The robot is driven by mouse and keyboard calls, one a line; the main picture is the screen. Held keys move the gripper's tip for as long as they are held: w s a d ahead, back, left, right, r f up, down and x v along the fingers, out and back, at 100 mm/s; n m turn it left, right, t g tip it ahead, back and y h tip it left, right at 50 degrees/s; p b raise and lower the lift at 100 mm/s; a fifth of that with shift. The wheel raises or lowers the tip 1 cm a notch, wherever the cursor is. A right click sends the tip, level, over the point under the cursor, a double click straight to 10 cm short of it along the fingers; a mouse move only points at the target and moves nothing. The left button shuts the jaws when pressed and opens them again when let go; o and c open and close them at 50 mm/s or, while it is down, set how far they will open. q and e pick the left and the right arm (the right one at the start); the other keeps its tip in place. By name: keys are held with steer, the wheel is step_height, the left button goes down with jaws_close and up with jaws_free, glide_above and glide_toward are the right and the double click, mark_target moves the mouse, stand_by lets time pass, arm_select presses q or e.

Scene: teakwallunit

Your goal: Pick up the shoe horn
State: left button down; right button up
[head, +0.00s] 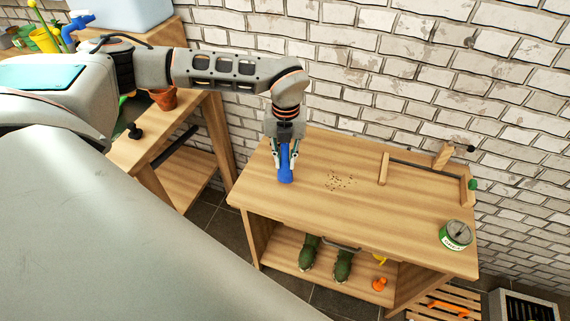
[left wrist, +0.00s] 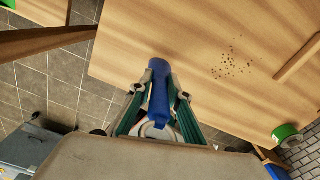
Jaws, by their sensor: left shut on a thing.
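My left gripper (head: 286,150) is over the left part of the wooden bench top (head: 330,205), pointing down. It is shut on a blue, elongated piece, which I take to be the shoe horn (head: 286,173). In the left wrist view the shoe horn (left wrist: 159,85) stands out beyond the fingers of the left gripper (left wrist: 158,102), its upper part hidden between them. I cannot tell whether its lower end touches the bench top. My right gripper is not in view.
Dark crumbs (head: 341,182) lie right of the gripper. A wooden frame with a rod (head: 425,168) and a green can (head: 455,235) are further right. Green boots (head: 343,265) stand on the lower shelf. A brick wall is behind; another bench with a terracotta pot (head: 164,98) is left.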

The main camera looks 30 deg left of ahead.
arm_select(q)
step_height(320, 180, up, 18)
steer(key=shift+f, duration=0.25)
stand_by(0.6)
steer(key=s+d+f+n, duration=0.2)
steer(key=d+n, duration=0.1)
steer(key=n, duration=1.2)
steer(key=s+d+f+n, duration=0.2)
steer(key=d+f+n, duration=0.1)
steer(key=n, duration=1.2)
steer(key=shift+d, duration=0.5)
steer(key=shift+w+n, duration=0.1)
steer(key=shift+n, duration=0.2)
